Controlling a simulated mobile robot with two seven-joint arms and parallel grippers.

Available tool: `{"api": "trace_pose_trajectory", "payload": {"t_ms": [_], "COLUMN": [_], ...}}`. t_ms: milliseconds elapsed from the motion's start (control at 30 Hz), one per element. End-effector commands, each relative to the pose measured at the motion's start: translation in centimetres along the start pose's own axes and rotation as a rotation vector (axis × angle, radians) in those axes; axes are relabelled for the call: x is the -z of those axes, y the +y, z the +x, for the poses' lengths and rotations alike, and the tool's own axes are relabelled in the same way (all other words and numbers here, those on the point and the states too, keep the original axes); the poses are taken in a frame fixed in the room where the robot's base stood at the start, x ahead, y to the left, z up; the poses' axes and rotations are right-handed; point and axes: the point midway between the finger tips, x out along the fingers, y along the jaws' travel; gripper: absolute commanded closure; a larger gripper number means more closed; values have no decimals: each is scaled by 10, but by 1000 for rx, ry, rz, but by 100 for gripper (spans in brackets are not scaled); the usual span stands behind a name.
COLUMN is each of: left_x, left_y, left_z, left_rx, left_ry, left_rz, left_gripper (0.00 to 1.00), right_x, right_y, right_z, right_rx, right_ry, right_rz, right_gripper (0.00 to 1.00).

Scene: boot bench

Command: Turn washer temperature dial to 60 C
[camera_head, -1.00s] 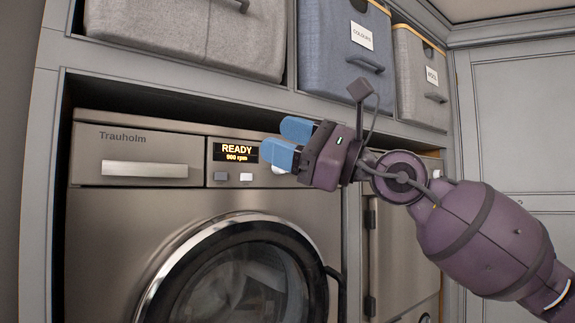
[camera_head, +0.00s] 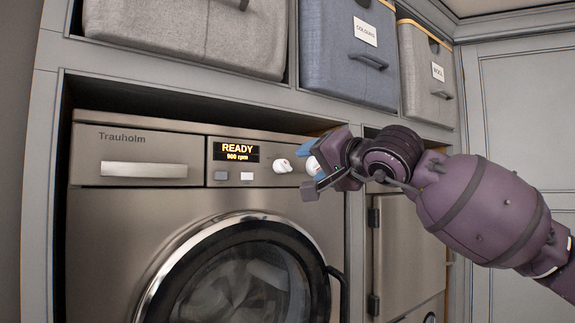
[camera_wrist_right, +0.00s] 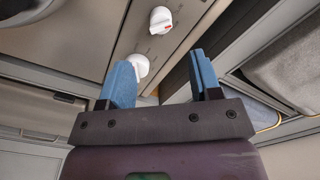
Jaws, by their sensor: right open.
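The washer (camera_head: 130,225) has two white dials on its panel. The left dial (camera_head: 282,166) is in plain view, right of the display (camera_head: 236,152), which reads "READY 900 rpm". The right dial (camera_head: 313,166) is partly hidden by my right gripper (camera_head: 307,160). In the right wrist view one dial (camera_wrist_right: 161,19) with a red mark lies beyond the fingertips. The other dial (camera_wrist_right: 139,65) is close to the left blue finger and partly hidden by it. My right gripper (camera_wrist_right: 162,68) is open and empty there; contact is unclear. I cannot read the dial labels. My left gripper is not in view.
The round door (camera_head: 240,285) is below the panel, with a dark handle (camera_head: 340,290) at its right. Fabric bins, including the blue one (camera_head: 348,70), sit on the shelf above. A metal cabinet (camera_head: 400,250) stands right of the washer, under my right arm.

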Motion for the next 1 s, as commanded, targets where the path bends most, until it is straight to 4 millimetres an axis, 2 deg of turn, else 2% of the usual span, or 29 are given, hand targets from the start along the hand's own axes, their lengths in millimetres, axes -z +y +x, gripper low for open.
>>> {"api": "trace_pose_trajectory", "payload": {"t_ms": [300, 500, 700, 1000], "left_x": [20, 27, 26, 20], "left_y": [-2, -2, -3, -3], "left_z": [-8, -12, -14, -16], "left_rx": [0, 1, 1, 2], "left_ry": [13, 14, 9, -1], "left_rz": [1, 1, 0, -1], "left_gripper": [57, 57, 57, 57], "right_x": [1, 0, 0, 0], "right_y": [-3, -2, -1, 0], "right_z": [54, 78, 89, 91], "right_rx": [2, 1, 1, 1], "right_ry": [-2, -2, -1, -1], "right_rz": [4, 3, 3, 3], "right_gripper": [42, 42, 42, 42]}}
